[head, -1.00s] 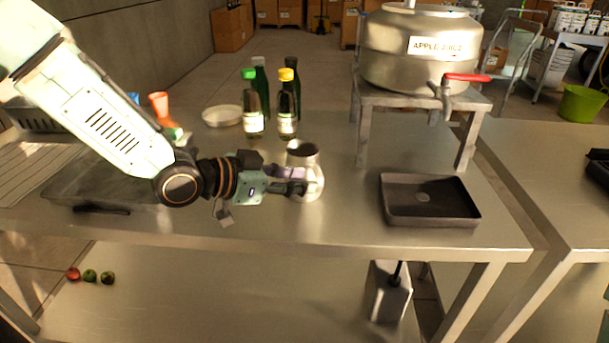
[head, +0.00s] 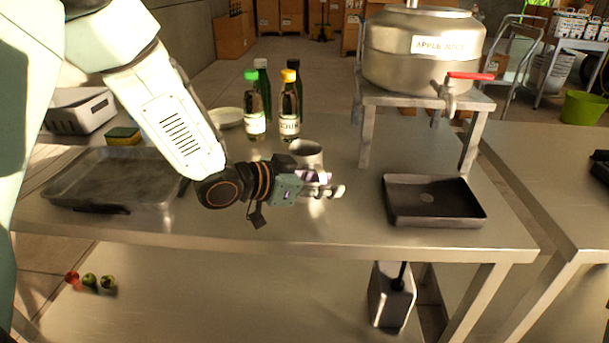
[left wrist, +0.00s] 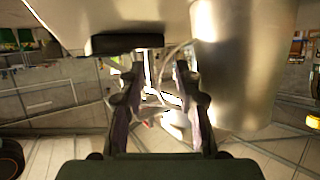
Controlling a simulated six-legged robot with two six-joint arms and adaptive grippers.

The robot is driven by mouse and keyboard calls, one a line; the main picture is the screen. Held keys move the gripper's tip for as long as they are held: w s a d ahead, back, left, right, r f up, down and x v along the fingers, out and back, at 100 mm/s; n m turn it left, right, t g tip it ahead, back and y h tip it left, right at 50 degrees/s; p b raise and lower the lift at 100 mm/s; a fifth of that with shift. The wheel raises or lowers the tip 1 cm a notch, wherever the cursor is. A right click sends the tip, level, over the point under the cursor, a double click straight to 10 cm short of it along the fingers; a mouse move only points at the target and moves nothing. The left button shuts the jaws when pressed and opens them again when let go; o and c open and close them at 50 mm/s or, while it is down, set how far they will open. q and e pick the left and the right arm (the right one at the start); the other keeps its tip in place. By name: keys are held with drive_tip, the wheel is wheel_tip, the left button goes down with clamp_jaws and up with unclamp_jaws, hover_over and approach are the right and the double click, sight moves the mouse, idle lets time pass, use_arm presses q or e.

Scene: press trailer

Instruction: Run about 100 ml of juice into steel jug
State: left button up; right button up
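The steel jug (head: 306,150) stands upright on the steel table, its lower part hidden behind my left gripper. My left gripper (head: 328,190) is in front of the jug, fingers pointing right. In the left wrist view the fingers (left wrist: 160,100) are apart, and the jug's thin curved handle (left wrist: 168,70) shows in the gap between them. The jug's body (left wrist: 240,65) is just to their right. The juice urn (head: 415,55), labelled apple juice, sits on a metal stand. Its tap (head: 448,95) has a red lever (head: 470,76) pointing right. My right gripper is not in view.
A black drip tray (head: 392,212) lies empty before the stand. Several bottles (head: 254,125) stand behind the jug. A grey tray (head: 75,190), a sponge (head: 123,136) and a white crate (head: 85,105) are at the left. The table between jug and drip tray is clear.

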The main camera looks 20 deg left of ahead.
use_arm(q)
clamp_jaws()
drive_tip(key=shift+w, duration=0.1)
idle(0.5)
